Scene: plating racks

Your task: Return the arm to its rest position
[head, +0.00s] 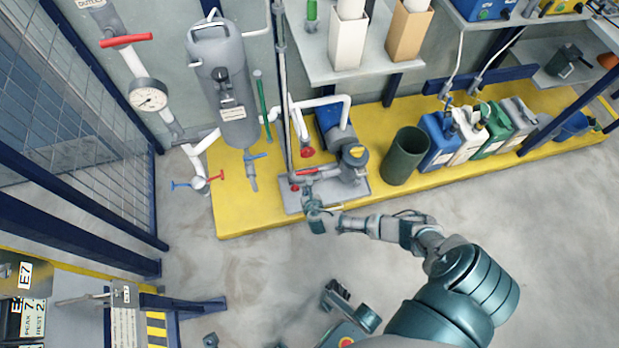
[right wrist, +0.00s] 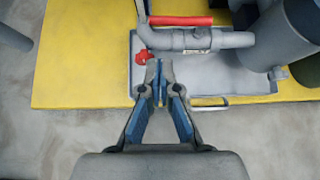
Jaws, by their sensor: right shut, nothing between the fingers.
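My right arm reaches in from the lower right of the head view. Its right gripper (head: 318,214) is over the front edge of the grey drip tray (head: 290,205) under the pump (head: 352,165). In the right wrist view the right gripper (right wrist: 158,70) has its blue-padded fingers together, with nothing between them. The fingertips appear just below a red knob (right wrist: 144,56) on the grey pipe (right wrist: 210,40); whether they touch it cannot be told. A red lever (right wrist: 180,20) lies above the pipe.
A yellow platform (head: 245,215) carries a grey tank (head: 225,85), a dark green bin (head: 405,155) and several jugs (head: 438,140). A shelf (head: 345,75) hangs above. A mesh fence (head: 70,130) stands left. The grey floor (head: 250,275) in front is mostly clear.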

